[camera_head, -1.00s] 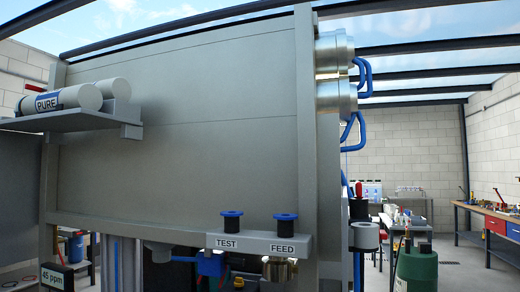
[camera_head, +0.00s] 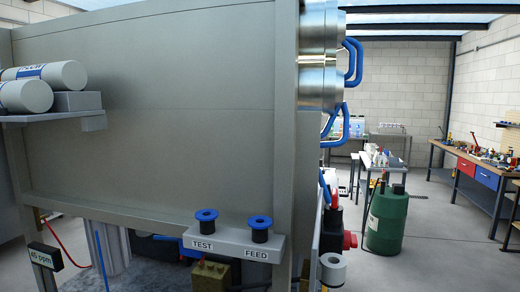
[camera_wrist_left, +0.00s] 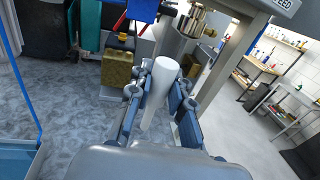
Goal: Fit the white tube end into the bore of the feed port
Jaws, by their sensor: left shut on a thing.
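In the left wrist view my left gripper (camera_wrist_left: 161,98) is shut on a white tube (camera_wrist_left: 160,82). The tube stands up between its fingers, and its round upper end is free. The FEED port's blue collar (camera_head: 260,222) sits on a grey bracket (camera_head: 230,241) in the head view. In the wrist view a brass-coloured fitting (camera_wrist_left: 187,20) hangs beneath the bracket, beyond and apart from the tube end. I cannot see into the bore. My left gripper does not show clearly in the head view. My right gripper is in neither view.
The TEST port's blue collar (camera_head: 206,215) stands left of FEED. A brass-coloured block (camera_wrist_left: 117,68) is left of the tube. A grey cabinet wall (camera_head: 150,110) rises behind the bracket. A green drum (camera_head: 387,218) and a workbench (camera_head: 475,170) stand at right.

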